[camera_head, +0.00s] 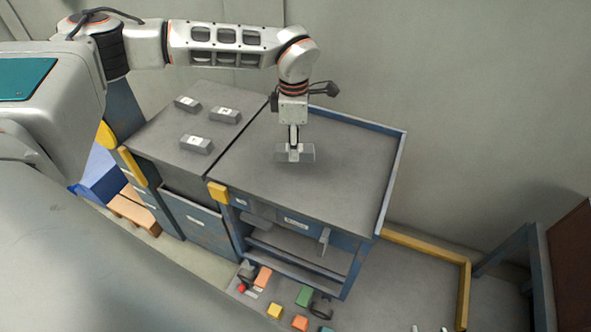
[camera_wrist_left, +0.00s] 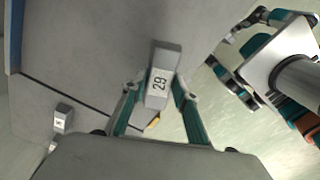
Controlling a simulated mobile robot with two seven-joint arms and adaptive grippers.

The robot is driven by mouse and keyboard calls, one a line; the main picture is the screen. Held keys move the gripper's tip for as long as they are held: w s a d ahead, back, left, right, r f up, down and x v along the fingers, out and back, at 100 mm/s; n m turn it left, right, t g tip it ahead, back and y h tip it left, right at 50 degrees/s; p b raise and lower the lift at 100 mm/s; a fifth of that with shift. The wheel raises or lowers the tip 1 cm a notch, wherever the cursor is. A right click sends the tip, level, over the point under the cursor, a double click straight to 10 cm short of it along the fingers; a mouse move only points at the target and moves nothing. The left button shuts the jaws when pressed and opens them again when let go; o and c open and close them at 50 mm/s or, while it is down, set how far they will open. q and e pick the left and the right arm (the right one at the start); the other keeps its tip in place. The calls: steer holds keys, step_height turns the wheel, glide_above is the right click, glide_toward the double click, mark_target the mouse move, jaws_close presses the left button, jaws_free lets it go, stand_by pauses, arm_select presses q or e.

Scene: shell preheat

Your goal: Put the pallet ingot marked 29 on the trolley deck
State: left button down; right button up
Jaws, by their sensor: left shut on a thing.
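The ingot marked 29 (camera_wrist_left: 162,78) is between the fingers of my left gripper (camera_wrist_left: 158,100) in the left wrist view, with its label readable. In the head view my left gripper (camera_head: 294,151) points down and is shut on this grey ingot (camera_head: 307,154). It is above the grey trolley deck (camera_head: 345,175), inside the deck's outline. I cannot tell whether the ingot touches the deck.
Several similar labelled ingots, one of them here (camera_head: 196,144), lie on the grey top (camera_head: 165,135) left of the deck. A raised blue rim (camera_head: 393,180) edges the deck's back and right. Coloured blocks (camera_head: 303,296) lie lower in front. The deck around the held ingot is clear.

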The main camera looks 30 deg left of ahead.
arm_select(q)
step_height(320, 180, down, 10)
steer(key=shift+w+r, duration=0.1)
stand_by(0.4)
steer(key=shift+f+b, duration=0.2)
steer(key=shift+b, duration=0.1)
steer(key=c, duration=1.6)
jaws_free()
steer(key=shift+o, duration=0.2)
step_height(320, 180, up, 12)
steer(key=shift+r+p, duration=0.15)
steer(key=shift+p, duration=0.2)
